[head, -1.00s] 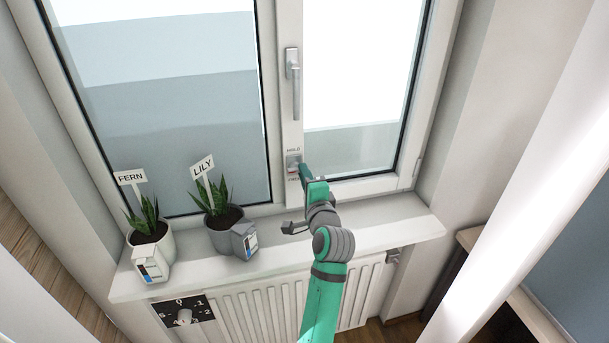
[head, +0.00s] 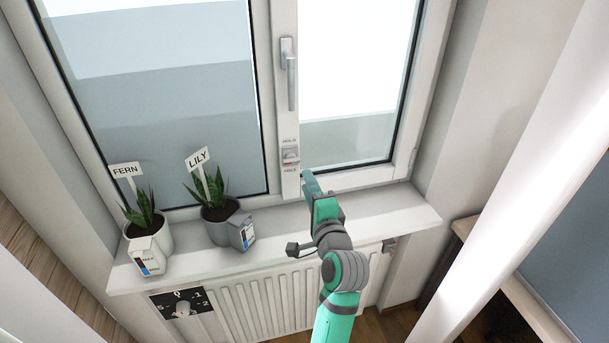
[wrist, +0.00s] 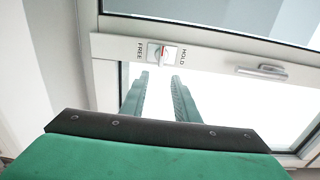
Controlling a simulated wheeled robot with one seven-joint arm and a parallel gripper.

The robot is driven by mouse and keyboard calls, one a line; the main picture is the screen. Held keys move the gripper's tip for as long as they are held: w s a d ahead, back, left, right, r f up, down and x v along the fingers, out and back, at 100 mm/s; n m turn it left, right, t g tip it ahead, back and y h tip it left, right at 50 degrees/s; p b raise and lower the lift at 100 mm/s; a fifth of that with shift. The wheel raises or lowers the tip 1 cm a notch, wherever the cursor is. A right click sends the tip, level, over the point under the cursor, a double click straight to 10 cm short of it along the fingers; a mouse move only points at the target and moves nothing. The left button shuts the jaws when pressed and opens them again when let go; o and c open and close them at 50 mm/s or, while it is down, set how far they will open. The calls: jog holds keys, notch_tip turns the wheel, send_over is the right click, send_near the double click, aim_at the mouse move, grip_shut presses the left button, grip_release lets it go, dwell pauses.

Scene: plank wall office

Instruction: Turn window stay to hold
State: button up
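The window stay (head: 290,156) is a small pale catch on the white frame post, below the window handle. HOLD is printed above it and a second label below. In the wrist view the stay (wrist: 158,54) sits between FREE on the left and HOLD on the right, with a small red mark. I cannot tell clearly which label it is set to. My gripper (head: 308,180) is just below and right of the stay in the head view. In the wrist view my gripper (wrist: 160,82) has its two fingers apart, nothing between them, pointing toward the stay.
The window handle (head: 291,75) hangs downward above the stay. Two potted plants marked FERN (head: 148,228) and LILY (head: 222,215) stand on the left of the windowsill (head: 385,219). A radiator (head: 255,300) and a dial (head: 183,306) are below. The sill right of the gripper is clear.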

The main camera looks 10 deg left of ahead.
jog(key=shift+v, duration=1)
jog(key=s+d+f+n+h, duration=0.25)
jog(key=s+d+f, duration=0.25)
jog(key=s+f, duration=0.5)
jog(key=s+d+f+n+h, duration=0.2)
jog(key=s+d+f+h, duration=0.15)
jog(key=s+f, duration=0.75)
jog(key=s+d+f+n+g+h, duration=0.1)
jog(key=s+f+n, duration=0.2)
jog(key=s, duration=2.3)
jog(key=n, duration=0.5)
jog(key=shift+h, duration=0.3)
